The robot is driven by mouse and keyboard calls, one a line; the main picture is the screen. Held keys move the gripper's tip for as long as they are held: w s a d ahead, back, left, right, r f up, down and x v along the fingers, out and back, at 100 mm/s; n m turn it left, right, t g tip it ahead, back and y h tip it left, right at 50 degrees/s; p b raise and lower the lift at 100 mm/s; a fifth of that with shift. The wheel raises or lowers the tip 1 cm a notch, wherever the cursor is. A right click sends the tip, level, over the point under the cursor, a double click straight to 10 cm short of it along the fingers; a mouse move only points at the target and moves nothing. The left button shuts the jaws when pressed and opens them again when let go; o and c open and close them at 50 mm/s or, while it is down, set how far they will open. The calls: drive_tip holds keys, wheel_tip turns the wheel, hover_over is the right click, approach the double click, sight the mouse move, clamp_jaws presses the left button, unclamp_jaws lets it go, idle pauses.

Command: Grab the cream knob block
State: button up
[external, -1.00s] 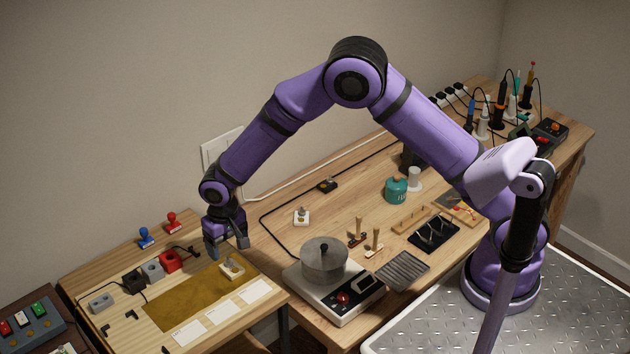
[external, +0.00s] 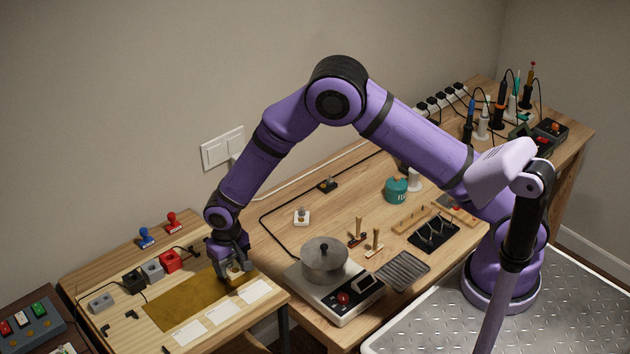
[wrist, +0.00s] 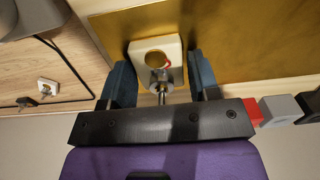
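The cream knob block (wrist: 140,50), a cream square with a round metal knob, lies at the corner of the brass-coloured mat (external: 185,304). In the wrist view it shows between the two blue fingers of my gripper (wrist: 161,78), with a gap on each side. In the external view my gripper (external: 235,272) points down over the mat's right end and mostly hides the block. The gripper is open, and nothing is held. I cannot tell whether the fingertips are down level with the block.
A similar white knob block (external: 301,218) sits on the larger bench. A scale with a metal pot (external: 324,262) stands right of my gripper. Red (external: 171,261), grey and black blocks line the mat's back side. White cards (external: 223,308) lie along its front.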

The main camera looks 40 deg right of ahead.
drive_tip(key=c, duration=0.5)
drive_tip(key=shift+c, duration=0.2)
drive_tip(key=shift+r, duration=0.15)
